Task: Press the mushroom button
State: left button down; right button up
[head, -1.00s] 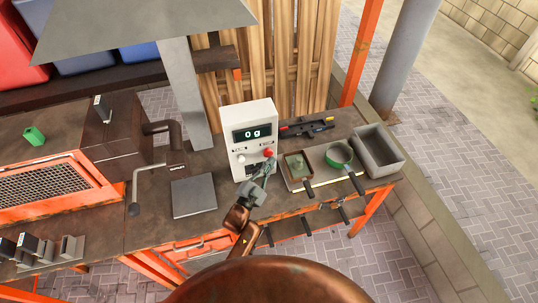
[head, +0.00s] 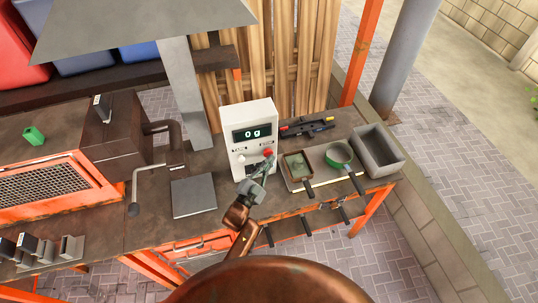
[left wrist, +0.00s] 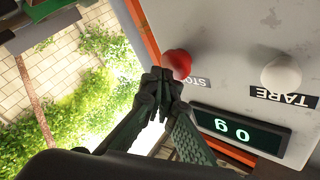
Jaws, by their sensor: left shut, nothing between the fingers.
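The red mushroom button (head: 268,152) sits on the front of a white box (head: 240,116) with a display reading "0g". In the left wrist view the button (left wrist: 177,64) is beside a STOP label, its lower left edge partly covered by my fingers. My left gripper (head: 268,164) is shut and empty, with its fingertips just below the button in the head view. In the left wrist view the fingertips (left wrist: 160,78) overlap the button's edge; I cannot tell if they touch it. My right gripper is not in view.
A white TARE knob (left wrist: 281,74) is beside the button. A flat grey plate (head: 194,196) lies left of the box. A black tool (head: 306,128) lies behind the pans.

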pick_arm(q)
jog(key=shift+w+a, duration=0.15)
jog(key=shift+w, duration=0.35)
dwell(0.9)
jog(key=shift+s, duration=0.1)
jog(key=shift+s+d, duration=0.3)
jog(key=shift+s, duration=0.5)
jog(key=s, duration=0.1)
jog(key=s+d+p, duration=0.1)
jog(key=s, duration=0.1)
jog(key=s+p, duration=0.1)
jog(key=shift+s+d, duration=0.3)
jog(key=shift+s, duration=0.1)
dwell(0.6)
